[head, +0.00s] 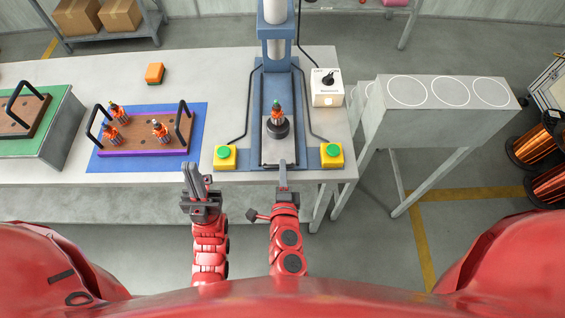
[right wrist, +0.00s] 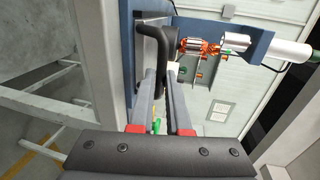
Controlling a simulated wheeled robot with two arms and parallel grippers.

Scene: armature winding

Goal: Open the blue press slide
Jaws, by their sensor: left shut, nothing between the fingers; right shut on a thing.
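The blue press (head: 258,95) stands on the table, with a grey slide plate (head: 270,157) running toward its front edge. An orange-wound armature (head: 277,112) stands upright in a round black holder (head: 277,129) on the slide; it also shows in the right wrist view (right wrist: 200,46). My right gripper (head: 283,165) is at the front end of the slide. In the right wrist view its fingers (right wrist: 167,80) are shut on the black slide handle (right wrist: 151,48). My left gripper (head: 189,168) is shut and empty, in front of the table edge left of the press.
Yellow boxes with green buttons (head: 225,157) (head: 332,155) flank the slide closely. A white switch box (head: 327,92) stands right of the press. A brown tray (head: 145,130) with several armatures lies on a blue mat at left. The floor in front is clear.

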